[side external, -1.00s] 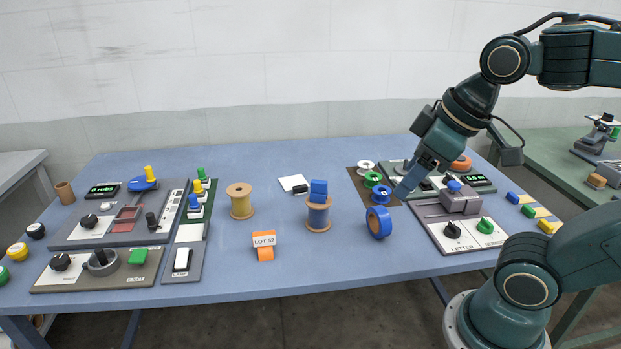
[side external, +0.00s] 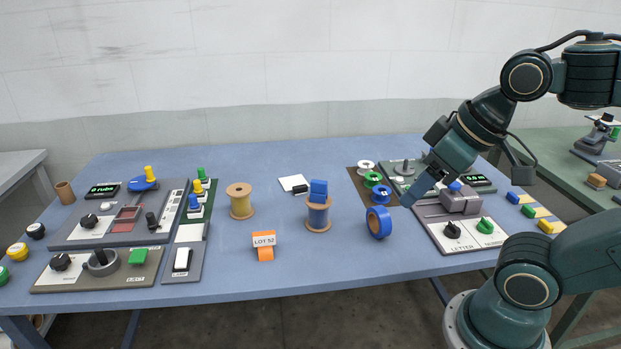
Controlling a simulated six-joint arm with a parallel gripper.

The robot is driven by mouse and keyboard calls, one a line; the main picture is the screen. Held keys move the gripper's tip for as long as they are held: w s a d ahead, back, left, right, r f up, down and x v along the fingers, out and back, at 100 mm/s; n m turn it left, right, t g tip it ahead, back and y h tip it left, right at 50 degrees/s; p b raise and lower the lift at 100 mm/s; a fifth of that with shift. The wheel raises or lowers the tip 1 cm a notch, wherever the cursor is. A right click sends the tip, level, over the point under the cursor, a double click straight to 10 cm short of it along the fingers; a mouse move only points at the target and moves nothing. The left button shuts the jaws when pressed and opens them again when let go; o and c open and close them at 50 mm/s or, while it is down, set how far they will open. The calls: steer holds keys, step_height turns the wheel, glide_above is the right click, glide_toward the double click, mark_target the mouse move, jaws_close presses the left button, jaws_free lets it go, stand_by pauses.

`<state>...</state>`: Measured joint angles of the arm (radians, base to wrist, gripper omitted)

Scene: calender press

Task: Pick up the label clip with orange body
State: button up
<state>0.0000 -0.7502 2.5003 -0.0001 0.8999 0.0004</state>
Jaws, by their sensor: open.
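The label clip with orange body (side external: 264,246) stands near the front edge of the blue table, with a white tag reading "LOT 52" on its upper part.
A blue tape roll (side external: 379,222) stands between clip and gripper. Control panels (side external: 110,269) fill the left side. The table around the clip is clear.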

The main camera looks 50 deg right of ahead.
stand_by(0.3)
steer(key=c, duration=0.4)
steer(key=shift+o, duration=0.2)
steer(key=shift+w, duration=0.1)
steer(key=w+a+f+n+g+y, duration=0.1)
steer(key=w+n, duration=0.4)
steer(key=w, duration=1)
steer(key=w+f+n+g+y, duration=0.1)
steer(key=w+f+n, duration=0.3)
steer(key=w+f, duration=0.5)
steer(key=w+y, duration=0.1)
steer(key=w, duration=0.2)
steer(key=shift+w+d+f+n, duration=0.15)
steer(key=shift+d+f+n, duration=0.1)
steer(key=shift+n, duration=0.05)
